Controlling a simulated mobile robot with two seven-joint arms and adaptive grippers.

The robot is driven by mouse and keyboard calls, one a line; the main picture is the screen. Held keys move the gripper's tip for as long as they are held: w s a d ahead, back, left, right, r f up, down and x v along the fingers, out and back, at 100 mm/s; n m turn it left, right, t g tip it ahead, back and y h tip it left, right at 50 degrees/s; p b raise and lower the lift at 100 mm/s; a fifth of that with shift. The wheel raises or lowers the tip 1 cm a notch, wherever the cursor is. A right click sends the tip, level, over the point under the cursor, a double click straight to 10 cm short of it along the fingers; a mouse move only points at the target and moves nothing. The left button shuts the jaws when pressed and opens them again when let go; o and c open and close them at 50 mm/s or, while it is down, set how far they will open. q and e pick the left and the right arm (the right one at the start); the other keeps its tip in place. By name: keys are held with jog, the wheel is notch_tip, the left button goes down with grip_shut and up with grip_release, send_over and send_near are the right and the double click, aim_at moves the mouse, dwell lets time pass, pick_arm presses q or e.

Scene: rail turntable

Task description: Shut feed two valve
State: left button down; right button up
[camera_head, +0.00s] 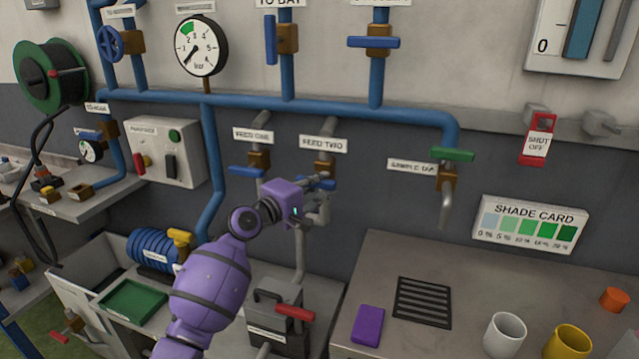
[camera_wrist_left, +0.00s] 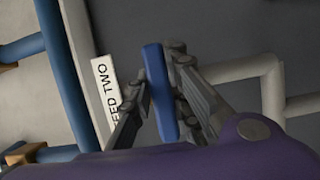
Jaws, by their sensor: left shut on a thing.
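The feed two valve is under the FEED TWO label (camera_head: 323,144), with a brass body (camera_head: 325,165) on a grey pipe. Its blue lever handle (camera_wrist_left: 160,92) shows best in the left wrist view, lying between the two fingers. My left gripper (camera_head: 322,182) reaches it from the lower left and is shut on the handle. In the head view the gripper hides most of the handle. The FEED TWO label also shows in the left wrist view (camera_wrist_left: 106,90), beside the fingers. My right gripper is not in view.
Just left is the feed one valve (camera_head: 258,160) with its blue handle crosswise. A green-handled sample tap (camera_head: 452,155) is to the right. Below stand a grey box with a red lever (camera_head: 294,313), a drain grille (camera_head: 422,302), a purple block (camera_head: 368,325) and two mugs.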

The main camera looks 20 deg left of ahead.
pick_arm(q)
jog(key=c, duration=1.6)
grip_release()
jog(key=shift+c, duration=0.2)
jog(key=v, duration=1.2)
